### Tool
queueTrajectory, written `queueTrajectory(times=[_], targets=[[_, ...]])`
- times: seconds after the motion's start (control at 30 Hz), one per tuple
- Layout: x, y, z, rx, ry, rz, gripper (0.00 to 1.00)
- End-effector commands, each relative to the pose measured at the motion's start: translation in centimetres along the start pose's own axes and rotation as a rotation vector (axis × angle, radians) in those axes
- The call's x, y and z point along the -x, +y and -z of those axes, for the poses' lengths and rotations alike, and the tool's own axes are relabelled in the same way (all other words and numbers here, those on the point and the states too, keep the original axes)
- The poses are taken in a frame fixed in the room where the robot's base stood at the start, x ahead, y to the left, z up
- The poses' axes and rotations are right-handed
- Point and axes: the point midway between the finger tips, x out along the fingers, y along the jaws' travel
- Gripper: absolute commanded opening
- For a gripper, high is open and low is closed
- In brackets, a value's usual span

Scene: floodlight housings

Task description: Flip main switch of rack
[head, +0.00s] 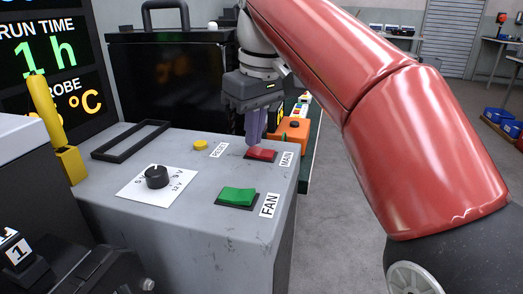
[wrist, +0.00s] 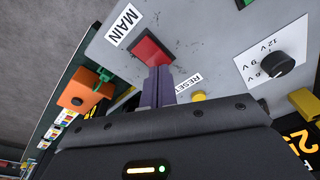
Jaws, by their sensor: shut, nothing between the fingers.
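The main switch is a red rocker (head: 261,154) beside the MAIN label (head: 286,159), on the top of the grey rack (head: 180,222). It also shows in the wrist view as a red rocker (wrist: 151,50), partly covered by my fingers. In the wrist view the fingertips (wrist: 159,72) overlap the rocker's lower edge. I cannot tell whether they touch it.
A green FAN switch (head: 237,196), a yellow RESET button (head: 200,145) and a black voltage knob (head: 157,177) share the panel. A black frame handle (head: 130,139) lies at left. An orange box (head: 293,131) stands just beyond the rack. Open floor lies to the right.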

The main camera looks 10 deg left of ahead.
Motion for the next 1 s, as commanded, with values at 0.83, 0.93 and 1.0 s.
queueTrajectory(times=[0.83, 0.93, 1.0], targets=[[-0.2, 0.0, -0.1, -0.001, -0.001, 0.000, 0.00], [0.7, 0.0, 0.1, -0.001, -0.001, 0.000, 0.00], [1.1, 0.0, 0.1, -0.001, -0.001, 0.000, 0.00]])
